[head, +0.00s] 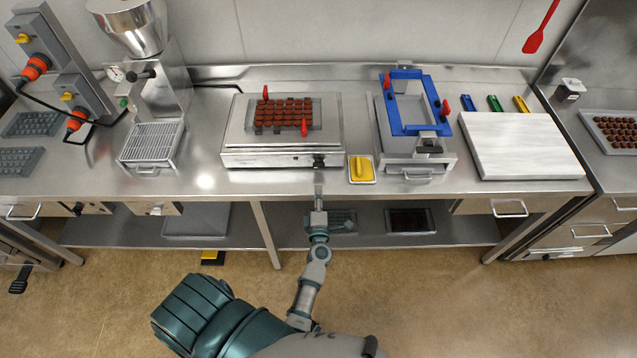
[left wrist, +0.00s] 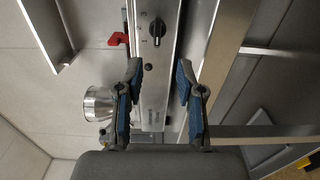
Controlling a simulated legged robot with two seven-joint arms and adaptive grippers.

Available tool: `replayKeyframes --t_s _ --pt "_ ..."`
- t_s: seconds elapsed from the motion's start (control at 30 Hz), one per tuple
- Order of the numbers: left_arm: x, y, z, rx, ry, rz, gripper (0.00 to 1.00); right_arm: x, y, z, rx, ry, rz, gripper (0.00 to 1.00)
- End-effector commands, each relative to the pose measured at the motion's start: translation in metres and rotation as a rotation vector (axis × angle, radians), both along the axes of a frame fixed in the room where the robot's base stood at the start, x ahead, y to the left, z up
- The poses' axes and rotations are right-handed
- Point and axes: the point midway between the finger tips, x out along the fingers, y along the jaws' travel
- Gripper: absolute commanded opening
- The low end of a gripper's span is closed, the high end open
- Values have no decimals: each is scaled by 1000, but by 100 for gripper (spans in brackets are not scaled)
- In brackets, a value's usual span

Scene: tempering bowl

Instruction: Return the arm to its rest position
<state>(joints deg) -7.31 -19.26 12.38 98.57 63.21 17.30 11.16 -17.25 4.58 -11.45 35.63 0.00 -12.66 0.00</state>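My left arm reaches forward from the bottom of the head view. Its left gripper (head: 318,203) is in front of the counter's front edge, just below the steel machine (head: 236,142) with the dark knob. In the left wrist view the left gripper (left wrist: 157,85) has its two blue-padded fingers wide apart with nothing held between them. Beyond the fingers, the machine's front panel (left wrist: 152,100) shows its dark knob (left wrist: 157,28), apart from the fingertips. My right gripper is not in view.
The machine carries a mould of brown pieces (head: 283,113) with red clamps. A grinder-like machine (head: 152,145) stands left.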

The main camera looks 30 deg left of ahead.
Motion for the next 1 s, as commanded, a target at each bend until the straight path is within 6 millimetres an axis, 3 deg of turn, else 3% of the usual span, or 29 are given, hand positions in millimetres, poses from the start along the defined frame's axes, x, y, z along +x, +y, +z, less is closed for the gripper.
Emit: replayKeyframes --t_s 0.2,0.73,0.87,0.97,1.0 --pt "-11 -7 0 -1 -1 0 38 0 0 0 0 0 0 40" --pt "-10 -9 -3 7 10 -9 38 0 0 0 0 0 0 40" --pt "-7 -31 -37 86 108 -99 38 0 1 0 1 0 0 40" --pt "-12 -65 -95 216 265 -247 38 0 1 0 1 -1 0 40" --pt "-18 -80 -124 276 339 -321 38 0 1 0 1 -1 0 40"
